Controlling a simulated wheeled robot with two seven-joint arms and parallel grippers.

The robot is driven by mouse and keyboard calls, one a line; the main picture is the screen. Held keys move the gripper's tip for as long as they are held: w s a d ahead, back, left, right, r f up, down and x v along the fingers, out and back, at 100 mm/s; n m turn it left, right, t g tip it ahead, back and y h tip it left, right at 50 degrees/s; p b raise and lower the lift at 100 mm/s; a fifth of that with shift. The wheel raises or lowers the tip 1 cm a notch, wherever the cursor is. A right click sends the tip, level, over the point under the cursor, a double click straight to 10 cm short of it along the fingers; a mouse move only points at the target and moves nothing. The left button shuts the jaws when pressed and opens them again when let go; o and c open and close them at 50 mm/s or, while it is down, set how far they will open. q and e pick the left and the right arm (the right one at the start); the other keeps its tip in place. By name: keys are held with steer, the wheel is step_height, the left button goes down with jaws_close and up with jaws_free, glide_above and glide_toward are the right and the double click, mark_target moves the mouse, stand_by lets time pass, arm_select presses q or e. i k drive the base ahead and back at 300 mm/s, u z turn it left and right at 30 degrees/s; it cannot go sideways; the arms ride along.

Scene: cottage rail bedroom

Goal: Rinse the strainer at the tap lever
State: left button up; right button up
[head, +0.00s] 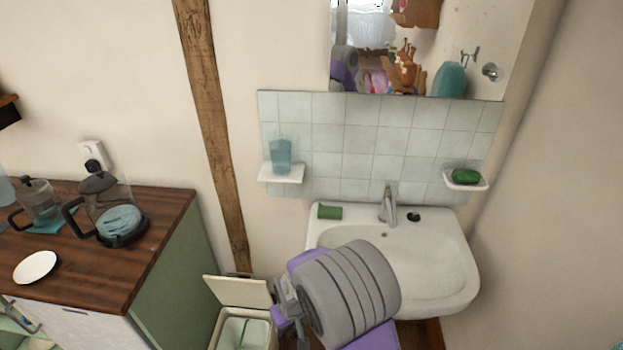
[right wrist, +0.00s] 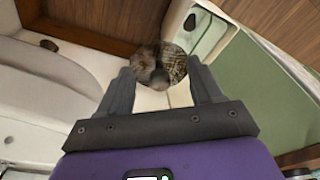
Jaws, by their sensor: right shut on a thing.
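The strainer (right wrist: 160,66) shows in the right wrist view as a round, brownish mesh disc with a blurred grey middle. My right gripper (right wrist: 163,82) is shut on it, with one finger on each side. In the head view my right arm covers the front left of the white washbasin (head: 445,280), and I cannot make out the strainer there. The chrome tap with its lever (head: 388,205) stands at the basin's back rim, beyond my arm and apart from it. No water is visible at the spout. My left gripper is not in view.
A bin (head: 243,332) with a raised lid (head: 238,291) stands left of the basin. A wooden counter (head: 150,230) holds a coffee pot (head: 108,205) and a white dish (head: 36,267). A green block (head: 329,212) and black plug (head: 414,217) lie on the basin rim.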

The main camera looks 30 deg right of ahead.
mark_target(392, 186)
steer(key=z, duration=1.2)
steer(key=k, duration=0.1)
